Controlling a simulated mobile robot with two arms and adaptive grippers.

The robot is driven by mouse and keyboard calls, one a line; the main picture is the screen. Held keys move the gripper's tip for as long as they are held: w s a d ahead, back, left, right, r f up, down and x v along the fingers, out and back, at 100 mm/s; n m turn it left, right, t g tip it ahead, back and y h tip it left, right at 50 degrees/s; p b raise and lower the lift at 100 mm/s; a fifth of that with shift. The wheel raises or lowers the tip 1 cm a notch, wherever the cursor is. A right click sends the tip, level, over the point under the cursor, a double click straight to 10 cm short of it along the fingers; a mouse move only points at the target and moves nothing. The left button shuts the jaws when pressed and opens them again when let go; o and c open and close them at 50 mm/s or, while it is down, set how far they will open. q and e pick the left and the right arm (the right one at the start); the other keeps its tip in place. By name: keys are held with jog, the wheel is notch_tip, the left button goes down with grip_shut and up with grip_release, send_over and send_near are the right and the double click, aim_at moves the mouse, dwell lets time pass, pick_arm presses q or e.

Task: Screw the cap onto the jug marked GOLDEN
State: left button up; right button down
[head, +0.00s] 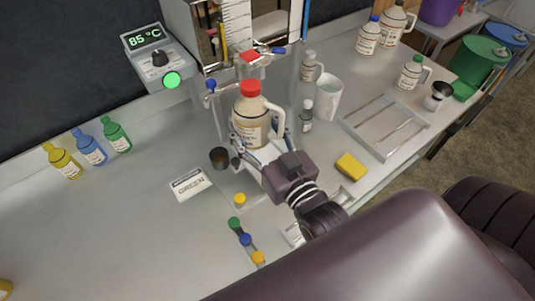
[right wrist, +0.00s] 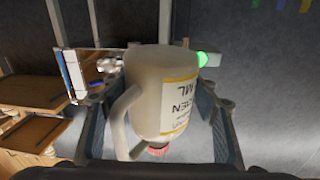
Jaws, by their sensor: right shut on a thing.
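The jug (head: 251,128) is cream-coloured with a handle on its right, and stands roughly upright in front of the evaporator. A red cap (head: 249,88) sits at its neck; how tightly it is seated cannot be told. My right gripper (head: 246,143) is shut on the jug's body, with a finger on each side. Whether the jug's base touches the table is hidden. My left gripper is out of view.
Small green (head: 234,223), blue (head: 245,239) and yellow (head: 258,257) caps lie in front, with another yellow cap (head: 240,199) nearby. A dark cup (head: 220,158) and a GREEN card (head: 189,184) are left of the jug. A white pitcher (head: 328,97) stands right.

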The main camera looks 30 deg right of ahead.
jog(key=f+n+y, duration=0.1)
jog(key=w+a+f+n+y+p, duration=0.1)
jog(key=y, duration=0.1)
jog(key=shift+w+a+f, duration=0.15)
jog(key=shift+w+d+f+n+y, duration=0.25)
jog(key=shift+d+f+y, duration=0.05)
jog(key=shift+f+y, duration=0.15)
jog(key=shift+w+d+f+n+y, duration=0.25)
jog(key=shift+f+y, duration=0.1)
jog(key=shift+f, duration=0.05)
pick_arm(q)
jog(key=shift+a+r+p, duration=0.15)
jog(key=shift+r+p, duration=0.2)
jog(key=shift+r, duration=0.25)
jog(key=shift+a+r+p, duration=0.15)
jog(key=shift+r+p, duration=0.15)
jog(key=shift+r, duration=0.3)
pick_arm(e)
jog(key=w+d+f+y, duration=0.1)
jog(key=w+d, duration=0.1)
jog(key=d, duration=0.5)
jog(key=shift+w+f+n+g, duration=0.35)
jog(key=shift+f+n+g, duration=0.05)
jog(key=shift+a, duration=0.1)
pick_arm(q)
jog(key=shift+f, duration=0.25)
pick_arm(e)
jog(key=shift+f, duration=2.9)
